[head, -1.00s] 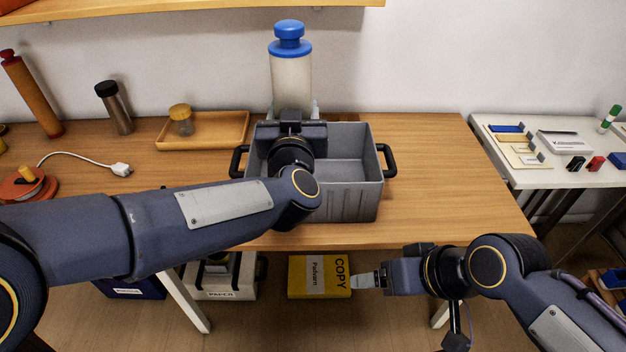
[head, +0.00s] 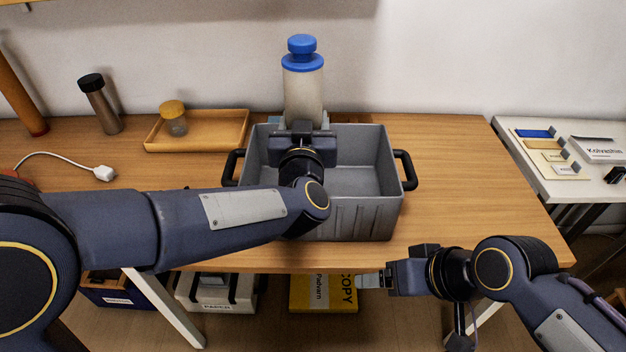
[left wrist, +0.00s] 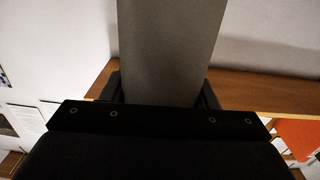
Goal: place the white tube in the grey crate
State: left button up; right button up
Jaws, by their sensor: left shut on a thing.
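The white tube (head: 303,98) has a blue lid and stands upright in my left gripper (head: 303,124). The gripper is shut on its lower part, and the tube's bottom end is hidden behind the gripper. The grey crate (head: 365,215) stands on the wooden table, open at the top. The tube shows over the crate's back left part; I cannot tell whether its bottom is below the rim. In the left wrist view the tube (left wrist: 170,50) runs up between the two fingers. My right gripper (head: 372,281) is low in front of the table, away from the crate; its finger gap is unclear.
A wooden tray (head: 215,142) with a yellow-lidded jar (head: 174,118) lies left of the crate. A dark-capped bottle (head: 101,105) and a white cable plug (head: 104,173) are farther left. A white side table (head: 590,188) stands right. The table right of the crate is clear.

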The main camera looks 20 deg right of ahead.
pick_arm(q)
notch_tip(320, 180, down, 8)
jog(key=shift+r+b, duration=0.1)
jog(key=shift+b, duration=0.45)
jog(key=o, duration=1.1)
